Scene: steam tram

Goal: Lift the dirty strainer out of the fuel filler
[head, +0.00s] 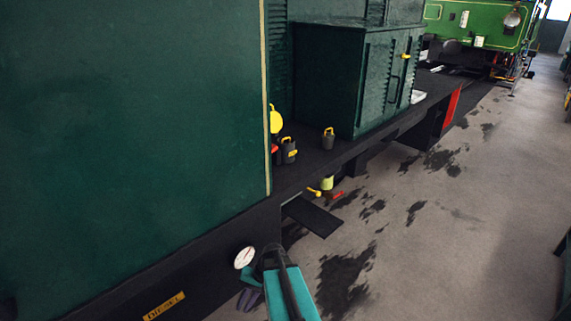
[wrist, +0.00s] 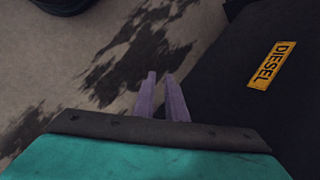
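I cannot make out the strainer or the fuel filler in either view. A yellow DIESEL plate (head: 164,305) is on the dark lower side of the green vehicle at the bottom left of the head view. It also shows at the right of the wrist view (wrist: 271,65). My gripper (head: 249,300) is low beside that dark side, to the right of the plate. In the wrist view my gripper (wrist: 159,76) points over the stained floor, its two purple fingers a narrow gap apart with nothing between them.
A white round dial (head: 244,257) sits by my gripper. Dark canisters with yellow handles (head: 289,150) (head: 328,139) stand on the ledge near a yellow disc (head: 275,119). A dark step plate (head: 312,216) juts out below. The grey floor (head: 450,260) to the right is mostly clear, with dark stains.

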